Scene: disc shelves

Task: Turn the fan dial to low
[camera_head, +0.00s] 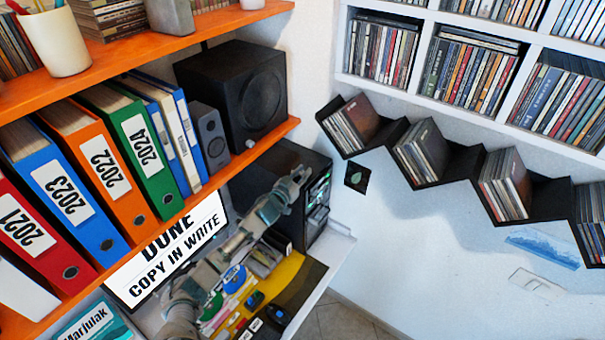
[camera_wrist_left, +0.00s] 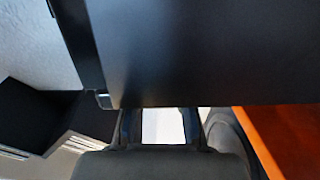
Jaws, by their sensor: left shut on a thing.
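A black computer case (camera_head: 262,185) stands on the desk under the orange shelf, its front panel (camera_head: 318,205) with green-lit parts facing right. My left gripper (camera_head: 299,176) is at the upper front part of this case. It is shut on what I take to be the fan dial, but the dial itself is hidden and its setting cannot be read. In the left wrist view the dark case (camera_wrist_left: 190,50) fills the upper part, and the fingers (camera_wrist_left: 160,122) run up to its edge, with their tips hidden. My right gripper is not in view.
The orange shelf (camera_head: 275,138) with binders and a black speaker (camera_head: 232,88) hangs close above my left arm. A monitor (camera_head: 165,255) stands behind the arm. Small items lie on the yellow desk mat (camera_head: 283,268). A zigzag disc shelf (camera_head: 455,160) is on the right wall.

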